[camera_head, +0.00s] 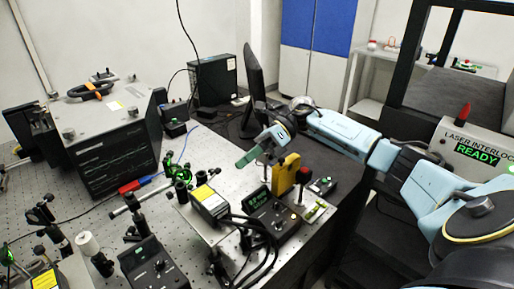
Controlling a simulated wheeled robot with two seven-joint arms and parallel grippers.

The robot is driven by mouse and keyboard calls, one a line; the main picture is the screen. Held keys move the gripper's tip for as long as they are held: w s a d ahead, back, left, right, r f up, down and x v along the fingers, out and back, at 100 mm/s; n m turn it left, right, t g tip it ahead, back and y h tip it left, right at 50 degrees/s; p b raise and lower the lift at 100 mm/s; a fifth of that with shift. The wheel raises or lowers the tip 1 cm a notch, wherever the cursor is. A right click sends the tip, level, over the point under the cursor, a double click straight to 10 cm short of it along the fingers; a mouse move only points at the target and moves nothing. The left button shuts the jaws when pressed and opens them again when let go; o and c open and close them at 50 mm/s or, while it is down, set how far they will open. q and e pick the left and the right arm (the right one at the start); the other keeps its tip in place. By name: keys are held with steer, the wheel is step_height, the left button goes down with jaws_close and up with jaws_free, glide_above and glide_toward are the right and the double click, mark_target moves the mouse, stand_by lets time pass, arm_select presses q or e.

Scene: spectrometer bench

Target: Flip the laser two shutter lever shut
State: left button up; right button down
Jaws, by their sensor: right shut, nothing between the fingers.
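My right gripper (246,158) hangs over the bench, shut, with nothing seen between its fingers. Just below and to the right of it stands a yellow upright block (286,173), with a small red part (303,174) beside it. A black control box (272,216) with a green display stands in front of the block. Next to it lies a black laser-like box with a yellow label (204,194). I cannot make out which unit is laser two or the position of its shutter lever. My left gripper is not in view.
A second black control box (150,263) stands at the front. Optics posts and a green-lit mount (178,170) stand left of the gripper. Black cables (262,258) loop at the bench front. A monitor (253,85) stands behind. An interlock box (470,147) at right reads READY.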

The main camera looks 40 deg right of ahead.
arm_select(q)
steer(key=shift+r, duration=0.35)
arm_select(e)
steer(key=shift+x, duration=1.85)
arm_select(q)
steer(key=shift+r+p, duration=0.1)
steer(key=shift+p, duration=0.2)
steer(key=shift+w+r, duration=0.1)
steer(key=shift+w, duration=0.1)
arm_select(e)
steer(key=shift+a+r+h, duration=0.1)
steer(key=shift+r+h, duration=0.15)
steer(key=shift+h, duration=0.15)
